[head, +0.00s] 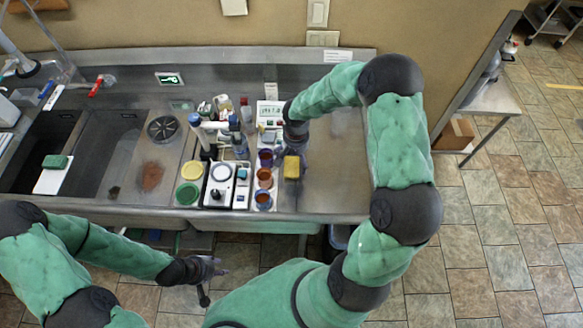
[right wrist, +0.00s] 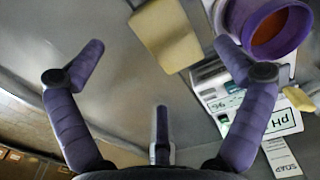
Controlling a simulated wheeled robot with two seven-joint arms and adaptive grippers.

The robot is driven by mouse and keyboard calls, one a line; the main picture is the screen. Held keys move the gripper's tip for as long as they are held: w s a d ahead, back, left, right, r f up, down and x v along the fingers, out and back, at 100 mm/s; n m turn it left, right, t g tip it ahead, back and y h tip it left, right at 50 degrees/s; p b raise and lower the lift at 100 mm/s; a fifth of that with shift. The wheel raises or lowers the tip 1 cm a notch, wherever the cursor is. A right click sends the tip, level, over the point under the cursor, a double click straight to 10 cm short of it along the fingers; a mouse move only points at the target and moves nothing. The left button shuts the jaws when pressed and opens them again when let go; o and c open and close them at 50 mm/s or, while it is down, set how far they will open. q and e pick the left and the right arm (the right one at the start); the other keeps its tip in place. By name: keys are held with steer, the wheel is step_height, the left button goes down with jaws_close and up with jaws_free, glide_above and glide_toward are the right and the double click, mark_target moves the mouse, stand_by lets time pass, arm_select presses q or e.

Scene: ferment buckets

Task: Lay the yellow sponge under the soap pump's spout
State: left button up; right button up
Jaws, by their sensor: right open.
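The yellow sponge (head: 291,167) lies on the steel counter, right of the row of cups. In the right wrist view the sponge (right wrist: 166,34) shows at the top, beyond my open, empty fingers. My right gripper (right wrist: 160,62) is over the counter, apart from the sponge; in the head view it is largely hidden by its own arm. A label reading SOAP (right wrist: 283,160) and a pale yellow piece (right wrist: 298,97) show at the right wrist view's edge; I cannot make out the pump's spout clearly. My left gripper (head: 207,280) is in front of the counter, its jaw state unclear.
Purple cups (head: 264,177) with orange contents stand left of the sponge, near a pH meter (right wrist: 238,98). Bottles (head: 197,132) and dishes (head: 190,193) crowd the middle. Two sink basins are at left, with a green sponge (head: 55,162). Bare steel (head: 335,190) lies right of the sponge.

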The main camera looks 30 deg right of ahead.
mark_target(295, 166)
step_height(295, 166, down, 5)
steer(key=shift+a, duration=0.1)
stand_by(0.3)
steer(key=c, duration=0.9)
